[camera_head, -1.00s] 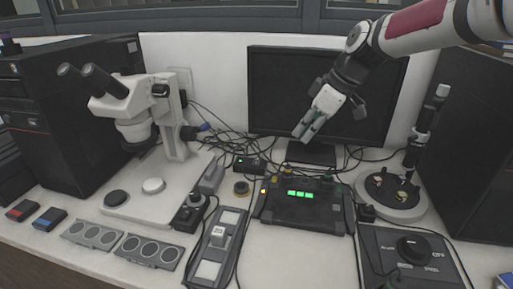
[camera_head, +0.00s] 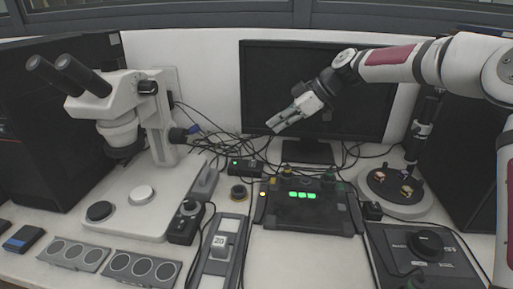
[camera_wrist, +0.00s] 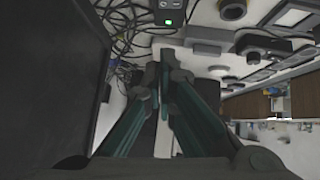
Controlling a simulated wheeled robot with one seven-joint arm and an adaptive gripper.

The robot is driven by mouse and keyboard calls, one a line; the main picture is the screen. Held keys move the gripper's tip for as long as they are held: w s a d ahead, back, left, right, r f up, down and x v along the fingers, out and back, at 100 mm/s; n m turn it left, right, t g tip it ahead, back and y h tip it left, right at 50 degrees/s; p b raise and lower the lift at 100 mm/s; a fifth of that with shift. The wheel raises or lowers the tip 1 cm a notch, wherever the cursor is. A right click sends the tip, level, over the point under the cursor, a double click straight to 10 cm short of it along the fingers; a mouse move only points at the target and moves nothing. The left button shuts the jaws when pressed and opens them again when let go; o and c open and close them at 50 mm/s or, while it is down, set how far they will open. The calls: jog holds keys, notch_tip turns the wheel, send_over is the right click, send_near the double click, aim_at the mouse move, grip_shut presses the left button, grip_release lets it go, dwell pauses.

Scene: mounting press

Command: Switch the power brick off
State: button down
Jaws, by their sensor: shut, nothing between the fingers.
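The power brick (camera_head: 245,168) is a small black box with a lit green light, lying among cables on the bench in front of the monitor. In the wrist view the power brick (camera_wrist: 169,12) shows at the top edge, its green light on and partly cut off by the frame. My gripper (camera_head: 273,127) is shut and empty, held in the air in front of the monitor, above and to the right of the brick and apart from it. In the wrist view my gripper's fingertips (camera_wrist: 165,62) are together, pointing toward the brick's side of the bench.
The monitor (camera_head: 365,95) stands behind my gripper. A black control box (camera_head: 310,217) with green displays sits in front of the brick. The microscope (camera_head: 125,110) is at left, a round stand (camera_head: 408,207) at right. Loose cables (camera_head: 215,143) lie around the brick.

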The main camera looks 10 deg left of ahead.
send_over(254, 163)
jog(key=f, duration=0.6)
jog(key=shift+w+d+f, duration=0.1)
jog(key=shift+w+f, duration=0.25)
jog(key=shift+f, duration=0.05)
jog(key=f, duration=0.3)
jog(key=shift+w+f, duration=0.1)
jog(key=shift+w, duration=0.15)
jog(key=shift+f, duration=0.5)
jog(key=shift+w+f+b, duration=0.1)
jog(key=shift+f+b, duration=0.05)
jog(key=shift+b, duration=0.25)
jog(key=shift+w+f+b, duration=0.15)
jog(key=shift+f+b, duration=0.15)
jog(key=shift+b, duration=0.25)
jog(key=shift+r, duration=0.1)
jog(key=shift+s+r+p, duration=0.2)
jog(key=shift+s+p, duration=0.4)
jog(key=shift+s, duration=0.25)
